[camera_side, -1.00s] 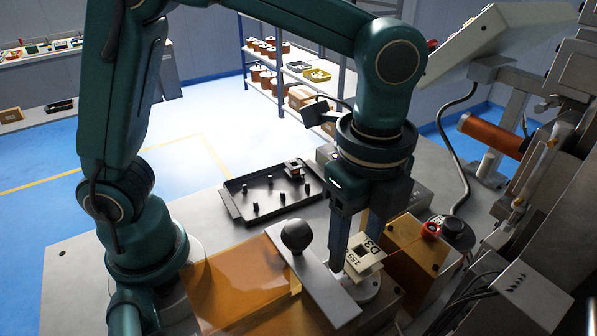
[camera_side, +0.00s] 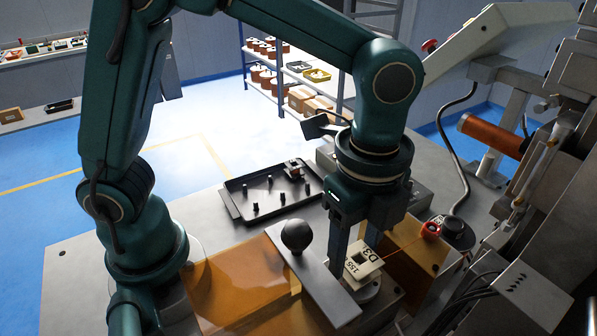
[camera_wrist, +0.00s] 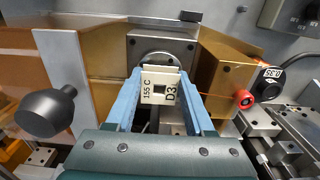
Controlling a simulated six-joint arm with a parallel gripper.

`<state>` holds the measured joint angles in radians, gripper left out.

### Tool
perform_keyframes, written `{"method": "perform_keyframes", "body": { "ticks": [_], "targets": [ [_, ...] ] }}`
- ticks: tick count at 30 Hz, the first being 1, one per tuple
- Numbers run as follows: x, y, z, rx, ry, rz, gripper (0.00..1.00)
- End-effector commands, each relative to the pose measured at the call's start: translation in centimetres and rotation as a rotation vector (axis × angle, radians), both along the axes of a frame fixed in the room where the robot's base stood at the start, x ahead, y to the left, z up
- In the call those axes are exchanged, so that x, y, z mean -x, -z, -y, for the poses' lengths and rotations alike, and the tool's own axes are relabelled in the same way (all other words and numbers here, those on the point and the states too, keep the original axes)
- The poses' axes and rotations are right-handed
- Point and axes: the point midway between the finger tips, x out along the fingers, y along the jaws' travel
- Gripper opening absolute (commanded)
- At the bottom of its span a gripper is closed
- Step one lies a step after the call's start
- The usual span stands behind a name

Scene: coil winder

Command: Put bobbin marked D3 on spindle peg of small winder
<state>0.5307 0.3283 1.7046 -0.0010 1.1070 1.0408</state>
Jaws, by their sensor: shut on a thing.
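The bobbin marked D3 (camera_side: 363,263) is cream-white with a square hole in its top flange and "155 C" on its label. My gripper (camera_side: 355,250) is shut on it, one finger on either side. In the wrist view the bobbin (camera_wrist: 160,86) sits between the two blue fingers (camera_wrist: 160,100). The bobbin is over the round metal flange of the small winder (camera_side: 368,290), between amber guards. The spindle peg is hidden by the bobbin and fingers, so I cannot tell how far the bobbin is on it.
A black-knobbed plate (camera_side: 297,236) and amber guard (camera_side: 240,290) stand left of the bobbin. A dark tray (camera_side: 235,207) with several pegs and one bobbin lies behind. The large machine fills the right side.

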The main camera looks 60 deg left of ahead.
Motion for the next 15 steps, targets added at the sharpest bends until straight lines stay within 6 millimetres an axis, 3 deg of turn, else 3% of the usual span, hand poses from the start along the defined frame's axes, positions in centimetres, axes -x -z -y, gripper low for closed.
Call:
{"method": "perform_keyframes", "body": {
  "ticks": [8,9,11,12,15],
  "targets": [
    [0.04,0.73,-0.02,-0.001,0.000,-0.001,0.02],
    [0.03,0.73,-0.02,0.000,0.000,-0.001,0.61],
    [0.02,0.72,-0.01,0.000,0.000,0.000,0.84],
    [0.02,0.71,-0.01,0.000,0.000,0.000,0.88],
    [0.02,0.71,-0.01,0.000,0.000,0.000,0.88]
  ]
}}
